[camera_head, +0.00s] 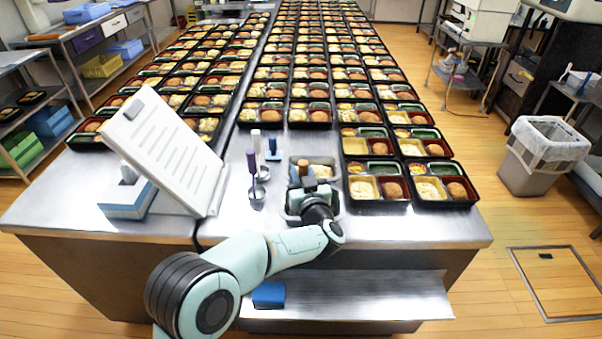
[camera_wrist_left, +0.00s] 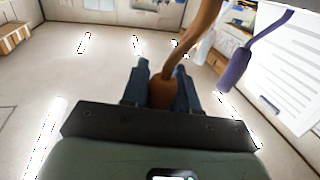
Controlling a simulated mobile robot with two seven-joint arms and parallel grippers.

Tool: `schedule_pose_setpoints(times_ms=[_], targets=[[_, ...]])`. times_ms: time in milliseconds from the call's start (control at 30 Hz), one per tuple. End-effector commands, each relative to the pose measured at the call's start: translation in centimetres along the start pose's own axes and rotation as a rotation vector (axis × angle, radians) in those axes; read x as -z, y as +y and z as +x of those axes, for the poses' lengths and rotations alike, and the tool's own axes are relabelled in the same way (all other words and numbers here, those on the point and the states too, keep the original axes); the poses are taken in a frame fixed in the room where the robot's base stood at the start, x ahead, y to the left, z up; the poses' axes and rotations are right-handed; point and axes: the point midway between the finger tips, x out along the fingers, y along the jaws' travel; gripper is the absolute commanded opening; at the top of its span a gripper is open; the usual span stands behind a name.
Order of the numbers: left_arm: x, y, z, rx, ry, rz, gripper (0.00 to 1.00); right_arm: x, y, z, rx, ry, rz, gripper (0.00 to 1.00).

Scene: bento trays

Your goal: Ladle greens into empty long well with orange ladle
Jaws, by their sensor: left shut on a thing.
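My left gripper (camera_head: 304,184) is over the near part of a metal food pan (camera_head: 333,162) at the counter's front. In the left wrist view its blue fingers (camera_wrist_left: 161,88) are shut on the orange ladle (camera_wrist_left: 164,93), whose curved handle runs up and to the right. The ladle's bowl is hidden. The pan's visible contents look pale. The front trays have dark green long wells, such as the one in the near tray (camera_head: 379,204); I cannot tell whether they are empty. My right gripper is out of view.
A tilted white panel (camera_head: 165,145) stands farther left. Filled bento trays cover the counter behind.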

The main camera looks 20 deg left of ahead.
Motion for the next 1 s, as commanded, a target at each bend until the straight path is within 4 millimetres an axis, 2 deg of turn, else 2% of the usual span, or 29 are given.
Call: schedule_pose_setpoints(times_ms=[300,800,1000], targets=[[3.5,0.0,0.0,0.000,0.002,-0.001,0.00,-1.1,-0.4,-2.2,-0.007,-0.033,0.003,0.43],[8.5,0.0,0.0,0.000,0.002,-0.003,0.00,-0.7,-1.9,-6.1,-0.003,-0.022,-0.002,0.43],[8.9,0.0,0.0,0.000,0.001,-0.001,0.00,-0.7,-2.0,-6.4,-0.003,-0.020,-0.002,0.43]])
